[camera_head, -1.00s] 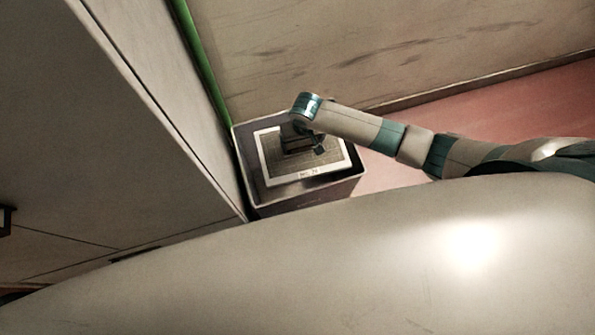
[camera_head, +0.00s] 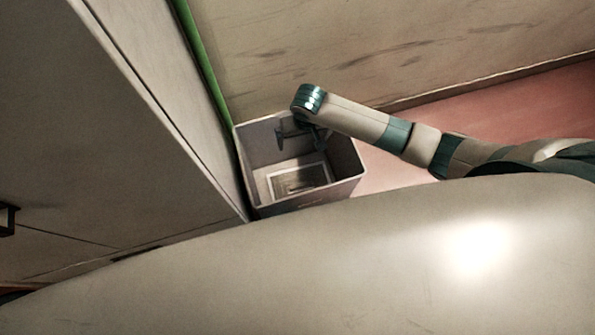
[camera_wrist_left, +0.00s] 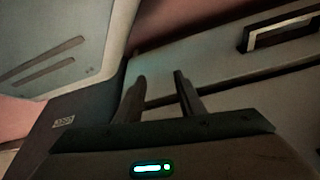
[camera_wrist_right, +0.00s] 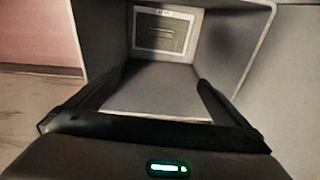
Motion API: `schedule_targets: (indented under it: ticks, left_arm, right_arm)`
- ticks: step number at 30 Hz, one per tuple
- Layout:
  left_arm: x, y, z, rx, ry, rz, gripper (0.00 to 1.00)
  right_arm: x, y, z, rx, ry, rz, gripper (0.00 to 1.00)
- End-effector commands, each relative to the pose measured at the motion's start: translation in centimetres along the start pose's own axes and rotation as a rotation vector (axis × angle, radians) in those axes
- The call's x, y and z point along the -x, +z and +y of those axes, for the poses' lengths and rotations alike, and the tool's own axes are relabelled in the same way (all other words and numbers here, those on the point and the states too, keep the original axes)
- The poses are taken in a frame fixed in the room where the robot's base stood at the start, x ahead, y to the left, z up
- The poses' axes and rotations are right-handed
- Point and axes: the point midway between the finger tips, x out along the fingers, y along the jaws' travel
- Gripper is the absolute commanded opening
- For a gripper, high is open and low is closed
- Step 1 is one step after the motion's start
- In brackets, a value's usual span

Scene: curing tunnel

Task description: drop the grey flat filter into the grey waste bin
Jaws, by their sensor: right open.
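The grey flat filter (camera_head: 298,180), a framed flat panel, lies inside the grey waste bin (camera_head: 262,143), low down at its bottom. In the right wrist view the filter (camera_wrist_right: 165,32) shows at the far end of the bin's inside, between the bin walls (camera_wrist_right: 240,40). My right gripper (camera_head: 299,142) is over the bin's mouth, its fingers open and apart from the filter, with nothing between them. My left gripper (camera_wrist_left: 160,78) shows only in its own wrist view; its fingers are a small gap apart and empty.
A large grey cabinet-like surface (camera_head: 90,130) stands left of the bin, with a green strip (camera_head: 201,62) along its edge. A scuffed wall (camera_head: 380,45) rises behind. Reddish floor (camera_head: 480,110) is clear to the right. A dark handle (camera_wrist_left: 280,33) shows in the left wrist view.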

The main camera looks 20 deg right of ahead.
Motion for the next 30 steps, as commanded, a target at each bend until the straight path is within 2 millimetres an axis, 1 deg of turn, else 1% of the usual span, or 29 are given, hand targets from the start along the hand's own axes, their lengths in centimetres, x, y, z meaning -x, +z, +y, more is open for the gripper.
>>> schedule_targets:
  ticks: [1, 9, 16, 18, 22, 26, 30]
  left_arm:
    - [0.1, -0.3, 0.1, 0.0, 0.001, 0.01, 0.35]
    - [0.1, -0.6, 0.9, 0.001, 0.009, 0.042, 0.35]
    - [0.1, -1.1, 1.1, -0.003, 0.011, 0.067, 0.35]
    - [0.1, -1.4, 1.1, -0.005, 0.011, 0.075, 0.35]
    - [0.1, -2.1, 1.1, -0.007, 0.012, 0.092, 0.35]
    - [0.0, -2.4, 1.1, -0.008, 0.012, 0.096, 0.35]
    - [0.0, -2.2, 1.1, -0.008, 0.012, 0.094, 0.35]
  right_arm:
    - [1.2, 0.0, 0.0, 0.001, -0.001, 0.002, 1.0]
    - [6.7, -0.1, 0.0, 0.0, -0.002, 0.004, 1.0]
    - [10.7, -0.1, 0.0, 0.0, -0.001, 0.003, 1.0]
    - [11.6, -0.1, 0.0, 0.0, -0.001, 0.002, 1.0]
    - [12.6, 0.0, 0.0, -0.001, 0.0, 0.001, 1.0]
    - [12.9, 0.0, 0.0, 0.0, 0.0, 0.0, 1.0]
    - [13.0, 0.0, 0.0, -0.001, 0.001, 0.0, 1.0]
